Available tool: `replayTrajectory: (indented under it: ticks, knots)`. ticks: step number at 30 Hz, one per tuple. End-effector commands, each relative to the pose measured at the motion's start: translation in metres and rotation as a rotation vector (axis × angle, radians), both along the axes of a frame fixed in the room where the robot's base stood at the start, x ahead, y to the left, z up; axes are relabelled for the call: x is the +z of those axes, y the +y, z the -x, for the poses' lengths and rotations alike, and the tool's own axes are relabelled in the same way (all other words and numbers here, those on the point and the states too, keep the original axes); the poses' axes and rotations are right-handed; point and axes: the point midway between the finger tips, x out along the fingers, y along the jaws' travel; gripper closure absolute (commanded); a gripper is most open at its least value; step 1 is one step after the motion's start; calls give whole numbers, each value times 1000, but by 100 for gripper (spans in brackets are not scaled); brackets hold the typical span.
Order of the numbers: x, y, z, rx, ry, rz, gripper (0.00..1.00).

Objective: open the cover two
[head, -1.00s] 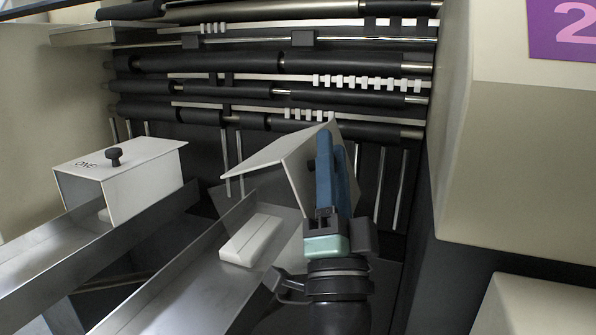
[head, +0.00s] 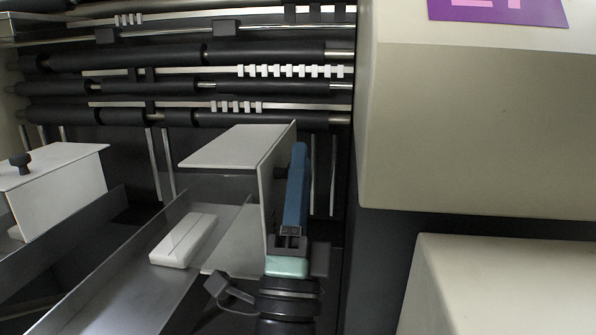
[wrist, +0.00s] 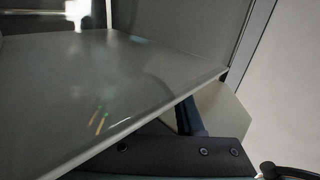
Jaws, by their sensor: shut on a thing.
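Cover two (head: 230,147) is a white bent-panel cover over the right-hand metal chute. It is swung up, its knob face standing about upright and facing right, and the chute below is exposed. My gripper (head: 296,160), with blue fingers, is at the cover's right side, shut on its dark knob (head: 280,173). The fingers hide most of the knob. In the wrist view the cover's grey-looking panel (wrist: 130,80) fills much of the picture, with part of a blue finger (wrist: 190,108) beside its edge.
A white block (head: 183,240) lies in the right chute (head: 125,290). Cover one (head: 60,185), with a black knob, sits closed over the left chute. Dark rollers (head: 265,55) span the back. Beige machine housing (head: 470,130) stands close on the right, with a lower pale box (head: 500,290).

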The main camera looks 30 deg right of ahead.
Motion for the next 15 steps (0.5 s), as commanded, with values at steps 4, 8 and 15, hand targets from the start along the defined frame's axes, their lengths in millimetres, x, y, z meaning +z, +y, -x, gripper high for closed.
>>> replayTrajectory:
  ticks: [4, 8, 15]
  knots:
    - [0, 1, -1, 4, 2, 0, 100]
    - [0, 1, -1, 3, 1, 1, 43]
    - [0, 1, 0, 1, 1, 1, 34]
